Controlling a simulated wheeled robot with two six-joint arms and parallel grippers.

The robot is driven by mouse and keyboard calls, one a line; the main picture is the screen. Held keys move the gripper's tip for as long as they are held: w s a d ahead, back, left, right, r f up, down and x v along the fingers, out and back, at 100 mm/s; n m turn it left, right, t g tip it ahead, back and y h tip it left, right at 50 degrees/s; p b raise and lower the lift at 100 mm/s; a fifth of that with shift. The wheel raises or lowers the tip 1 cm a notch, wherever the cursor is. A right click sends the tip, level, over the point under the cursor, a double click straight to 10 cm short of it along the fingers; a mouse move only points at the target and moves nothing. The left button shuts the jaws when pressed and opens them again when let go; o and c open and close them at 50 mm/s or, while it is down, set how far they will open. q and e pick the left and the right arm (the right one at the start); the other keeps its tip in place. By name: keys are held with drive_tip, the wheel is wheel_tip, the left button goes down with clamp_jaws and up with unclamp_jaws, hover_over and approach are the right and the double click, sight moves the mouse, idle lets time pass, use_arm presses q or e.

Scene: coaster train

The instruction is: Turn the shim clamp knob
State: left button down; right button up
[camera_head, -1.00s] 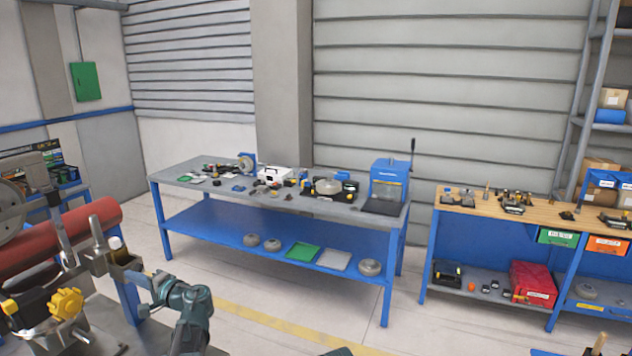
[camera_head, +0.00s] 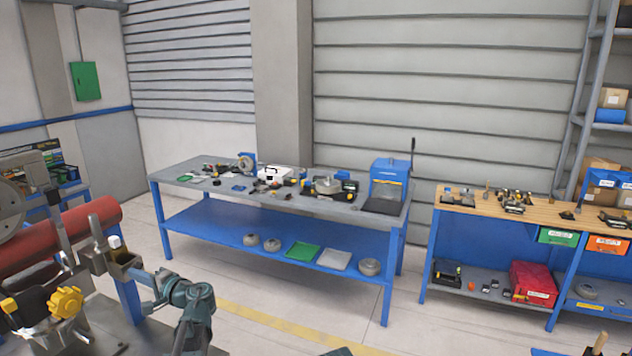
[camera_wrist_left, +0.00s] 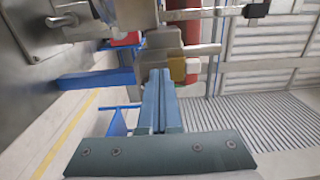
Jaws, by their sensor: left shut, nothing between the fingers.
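At the lower left of the head view, a metal fixture carries a small cream knob (camera_head: 115,242) on a brass-coloured block (camera_head: 122,263). A yellow lobed knob (camera_head: 67,302) sits lower left on a neighbouring part. I cannot tell for certain which one is the shim clamp knob. My left gripper (camera_head: 140,275) is at the right side of the brass-coloured block. In the left wrist view its fingers (camera_wrist_left: 160,85) are shut together and empty, pointing at the block (camera_wrist_left: 177,70). The cream knob (camera_wrist_left: 192,66) is just right of the fingertips; contact is unclear.
A red cylinder (camera_head: 65,235) lies behind the fixture, and metal bars stand close around the gripper. A blue workbench (camera_head: 250,207) with tools and a blue press (camera_head: 388,180) stands further back. A wooden-topped bench (camera_head: 480,205) is at right. Floor between is clear.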

use_arm(q)
drive_tip(key=shift+w+f+b, duration=0.1)
drive_tip(key=shift+f+b, duration=0.85)
idle(0.9)
drive_tip(key=shift+s+f, duration=0.15)
drive_tip(key=shift+s, duration=0.2)
drive_tip(key=v, duration=0.6)
drive_tip(key=shift+a, duration=0.1)
idle(0.3)
drive_tip(key=w+a+r+m+p, duration=0.2)
drive_tip(key=a+r+m+p, duration=0.1)
drive_tip(key=a+r+m, duration=0.1)
drive_tip(key=shift+w+a+m+p, duration=0.35)
drive_tip(key=shift+a+m, duration=0.35)
drive_tip(key=shift+m, duration=0.3)
idle(0.3)
